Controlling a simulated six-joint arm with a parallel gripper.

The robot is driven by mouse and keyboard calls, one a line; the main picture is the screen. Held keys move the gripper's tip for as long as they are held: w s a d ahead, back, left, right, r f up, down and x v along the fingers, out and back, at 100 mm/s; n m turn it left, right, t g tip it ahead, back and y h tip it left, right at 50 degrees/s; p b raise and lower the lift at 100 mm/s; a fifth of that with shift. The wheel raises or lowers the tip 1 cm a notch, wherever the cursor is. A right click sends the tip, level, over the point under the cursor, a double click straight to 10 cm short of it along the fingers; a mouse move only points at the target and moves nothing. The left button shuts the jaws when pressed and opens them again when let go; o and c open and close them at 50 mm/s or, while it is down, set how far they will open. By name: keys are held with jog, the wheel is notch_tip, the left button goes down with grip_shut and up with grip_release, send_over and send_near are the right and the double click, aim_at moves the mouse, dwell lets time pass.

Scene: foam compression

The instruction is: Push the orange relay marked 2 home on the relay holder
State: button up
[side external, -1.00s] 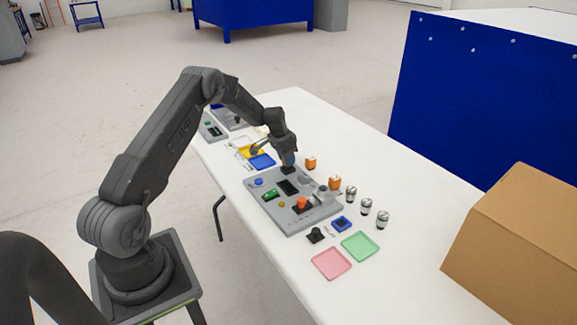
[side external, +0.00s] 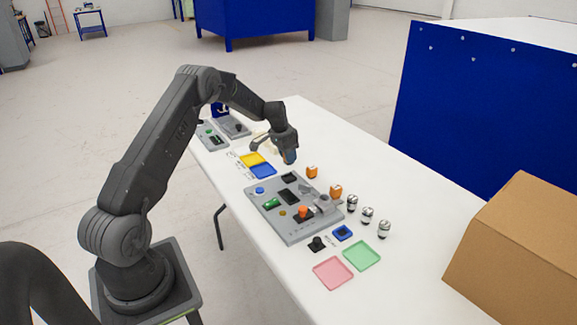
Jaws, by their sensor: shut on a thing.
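My gripper (side external: 290,158) is above the far end of the grey board (side external: 275,222). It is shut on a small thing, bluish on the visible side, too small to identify. Two orange blocks (side external: 312,172) (side external: 336,191) stand on the table along the board's right side. Another orange piece (side external: 303,211) is upright on a dark part near the board's front right. No number can be read on any of them. A black part (side external: 290,178) lies on the board's far end below my gripper. I cannot tell which part is the relay holder.
Several black-and-silver cylinders (side external: 367,215) stand right of the board. A blue-framed part (side external: 342,233), a black part (side external: 317,244) and pink (side external: 333,273) and green (side external: 362,255) trays lie in front. A cardboard box (side external: 510,245) is at right.

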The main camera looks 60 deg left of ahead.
jog(key=r, duration=0.4)
jog(key=shift+w+d+r, duration=0.1)
jog(key=shift+d+r, duration=0.15)
jog(key=shift+d, duration=0.1)
jog(key=d, duration=2.9)
jog(key=shift+a+f, duration=0.2)
jog(key=shift+f, duration=2.65)
jog(key=shift+a+f, duration=0.15)
jog(key=shift+f, duration=2.7)
jog(key=shift+x, duration=0.8)
jog(key=o, duration=1.1)
jog(key=shift+s, duration=0.3)
jog(key=shift+r, duration=0.1)
